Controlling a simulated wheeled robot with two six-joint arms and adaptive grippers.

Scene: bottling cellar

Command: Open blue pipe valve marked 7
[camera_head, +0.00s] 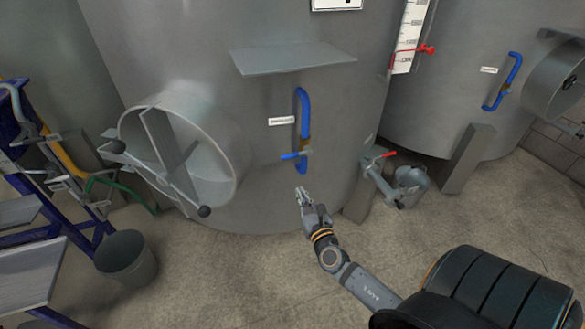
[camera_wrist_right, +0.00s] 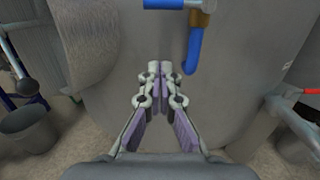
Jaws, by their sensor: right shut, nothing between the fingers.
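A blue pipe (camera_head: 304,108) runs down the front of the large grey tank. Its valve has a blue lever handle (camera_head: 290,156) pointing left, across the pipe. A white label (camera_head: 281,121) beside it is too small to read; I cannot make out a 7. My right gripper (camera_head: 301,191) is shut and empty, just below the valve and apart from it. In the right wrist view my shut fingers (camera_wrist_right: 160,72) point at the tank, with the pipe's lower end (camera_wrist_right: 194,50) to their right and the handle (camera_wrist_right: 165,4) above. My left gripper is not in view.
A round open hatch (camera_head: 215,170) with a clamp bar juts out left of the valve. A tap with a red handle (camera_head: 388,155) sticks out at right. A second tank carries another blue pipe (camera_head: 512,70). A bucket (camera_head: 126,258) and ladder stand at left. The floor in front is clear.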

